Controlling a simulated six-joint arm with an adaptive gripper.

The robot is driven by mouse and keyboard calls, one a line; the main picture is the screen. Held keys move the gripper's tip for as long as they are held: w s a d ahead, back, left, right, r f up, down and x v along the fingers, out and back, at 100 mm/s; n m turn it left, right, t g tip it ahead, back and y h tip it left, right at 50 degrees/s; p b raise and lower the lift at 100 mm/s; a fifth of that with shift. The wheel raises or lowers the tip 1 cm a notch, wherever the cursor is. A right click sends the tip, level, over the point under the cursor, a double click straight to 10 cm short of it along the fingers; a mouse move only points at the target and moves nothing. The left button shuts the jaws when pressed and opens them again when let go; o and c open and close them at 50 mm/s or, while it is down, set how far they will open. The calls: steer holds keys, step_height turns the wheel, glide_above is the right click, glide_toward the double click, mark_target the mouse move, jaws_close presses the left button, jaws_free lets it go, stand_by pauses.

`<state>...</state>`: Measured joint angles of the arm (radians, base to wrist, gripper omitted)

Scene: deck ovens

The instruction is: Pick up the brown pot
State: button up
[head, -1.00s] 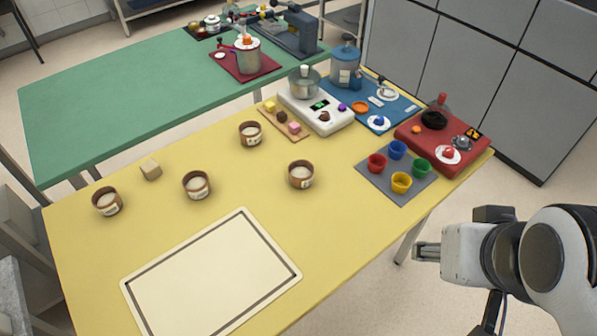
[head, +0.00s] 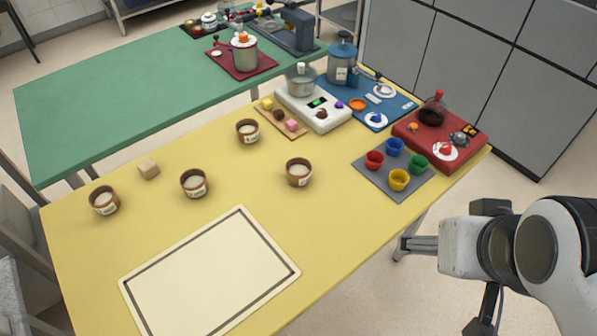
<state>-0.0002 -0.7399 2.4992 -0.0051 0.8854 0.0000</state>
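Several brown pots with pale contents and white labels stand upright on the yellow table (head: 330,225). One brown pot (head: 105,207) is at the far left, another brown pot (head: 194,190) is left of the middle, a third brown pot (head: 248,137) is farther back, and one more brown pot (head: 299,180) is nearest the cups. They look alike. My gripper (head: 404,243) is at the right, beyond the table's edge and apart from every pot. Its fingers are seen from the side, so their opening is unclear.
A framed pale mat (head: 248,222) lies empty at the front. A grey mat (head: 373,181) holds several coloured cups. A red board (head: 467,164), a white scale (head: 324,122) and a blue mat (head: 397,108) fill the back right.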

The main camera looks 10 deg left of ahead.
steer(key=w+a+f+n+t, duration=0.1)
steer(key=w+f+n+t, duration=0.15)
steer(key=w, duration=0.95)
steer(key=w+a+f+n+t, duration=0.15)
steer(key=w+f, duration=0.25)
steer(key=w, duration=0.9)
steer(key=n+y, duration=0.5)
steer(key=y, duration=0.4)
glide_toward(304, 170)
steer(key=w, duration=0.1)
steer(key=w+a+f, duration=0.1)
steer(key=w, duration=0.1)
steer(key=shift+w+a+f, duration=0.15)
steer(key=shift+a+f, duration=0.05)
steer(key=shift+f, duration=0.1)
steer(key=shift+s+a+f+y, duration=0.25)
steer(key=shift+a+y, duration=0.15)
steer(key=shift+x, duration=1.3)
